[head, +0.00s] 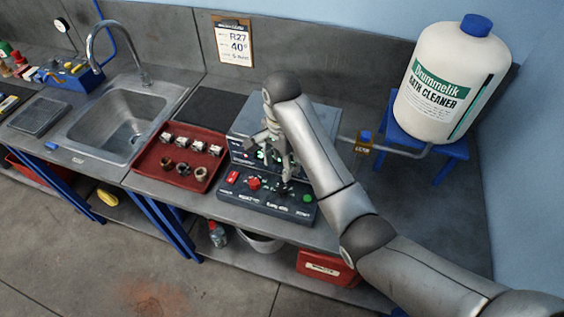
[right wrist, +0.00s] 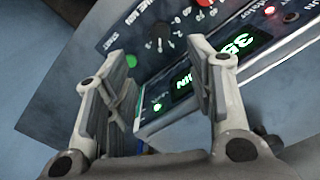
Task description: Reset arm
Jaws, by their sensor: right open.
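My right arm comes in from the lower right of the head view. Its gripper (head: 273,148) hangs over the front of the grey machine (head: 247,118) and its dark control panel (head: 292,208). In the right wrist view the two fingers of the right gripper (right wrist: 155,95) stand apart with nothing between them. Behind them I see the panel's green start button (right wrist: 131,61), a dial (right wrist: 158,32) and a lit green display (right wrist: 238,44). I cannot tell whether the fingers touch the machine. The left gripper is not in view.
A red tray (head: 150,177) with small metal parts lies left of the machine. A sink (head: 120,125) with a tap is further left. A large white cleaner jug (head: 447,85) stands on a blue stand (head: 455,152) at the right. A red box (head: 326,268) sits on the shelf below.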

